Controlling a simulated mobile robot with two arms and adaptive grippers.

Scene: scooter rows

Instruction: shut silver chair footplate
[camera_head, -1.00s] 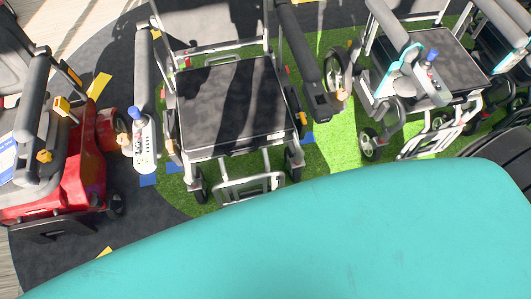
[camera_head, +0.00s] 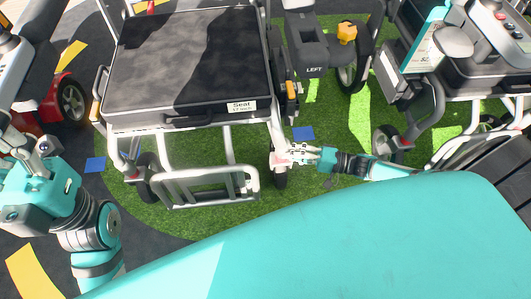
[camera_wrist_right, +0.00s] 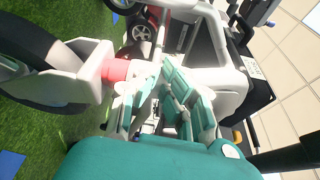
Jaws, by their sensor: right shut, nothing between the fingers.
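The silver chair (camera_head: 190,60) stands in the middle of the head view with a black seat. Its footplate (camera_head: 205,188), a silver tubular frame, sticks out low at the chair's front. In the right wrist view, pale chair frame fills the upper middle. My right gripper (camera_head: 297,153) is shut and empty at the chair's front right leg, right of the footplate. In the right wrist view its fingers (camera_wrist_right: 165,100) are close to a red caster collar (camera_wrist_right: 118,72); contact is unclear. My left arm is at the lower left of the head view; its finger state is unclear.
A caster wheel (camera_wrist_right: 35,65) is beside the right gripper. A second chair (camera_head: 440,60) stands at the right. A red scooter (camera_head: 50,105) is at the left. Green turf lies between the chairs. My teal body covers the lower head view.

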